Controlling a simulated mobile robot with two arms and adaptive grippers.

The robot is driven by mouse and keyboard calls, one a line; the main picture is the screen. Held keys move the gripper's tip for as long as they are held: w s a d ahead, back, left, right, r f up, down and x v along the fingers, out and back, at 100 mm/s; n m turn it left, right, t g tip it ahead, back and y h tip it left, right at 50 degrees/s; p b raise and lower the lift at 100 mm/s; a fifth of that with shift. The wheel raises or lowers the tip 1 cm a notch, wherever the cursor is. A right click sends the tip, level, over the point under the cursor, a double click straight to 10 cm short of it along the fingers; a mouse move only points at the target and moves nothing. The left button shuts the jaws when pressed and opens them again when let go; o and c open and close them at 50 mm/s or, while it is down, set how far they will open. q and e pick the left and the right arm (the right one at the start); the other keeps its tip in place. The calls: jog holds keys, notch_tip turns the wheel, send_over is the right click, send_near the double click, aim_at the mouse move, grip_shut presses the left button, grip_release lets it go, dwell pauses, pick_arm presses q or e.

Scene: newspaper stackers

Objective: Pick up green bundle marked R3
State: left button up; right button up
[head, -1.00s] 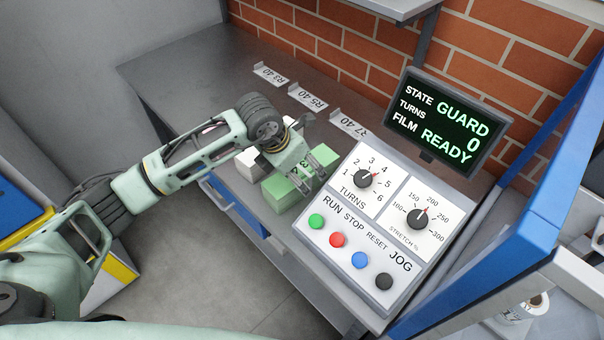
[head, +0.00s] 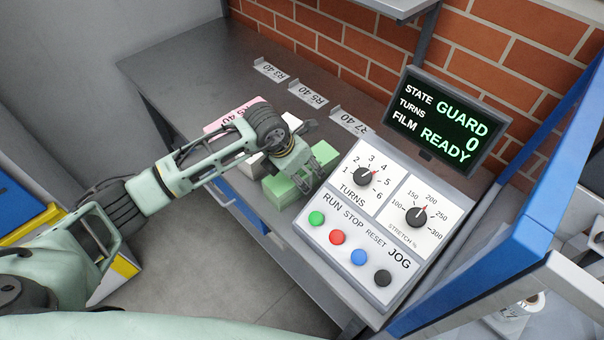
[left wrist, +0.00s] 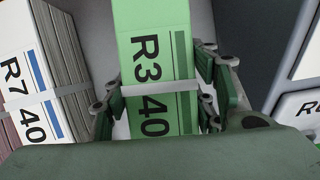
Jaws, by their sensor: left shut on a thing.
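The green bundle marked R3 40 (left wrist: 152,25) fills the middle of the left wrist view, with a pale strap across it. In the head view its green ends (head: 284,192) show on either side of my left gripper (head: 303,180). My left gripper (left wrist: 160,105) is shut on the bundle, with its fingers against both long sides. The bundle appears to be at the bench top; I cannot tell whether it touches it. My right gripper is not in view.
A white bundle marked R7 40 (left wrist: 28,95) stands close left of the green one. A pink bundle marked R5 (head: 228,117) lies further left. The control panel (head: 345,225) is close on the right. Label holders (head: 308,94) line the bench (head: 185,60) near the brick wall.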

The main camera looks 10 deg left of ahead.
pick_arm(q)
grip_shut()
jog(key=shift+w+r, duration=0.15)
jog(key=shift+r, duration=0.1)
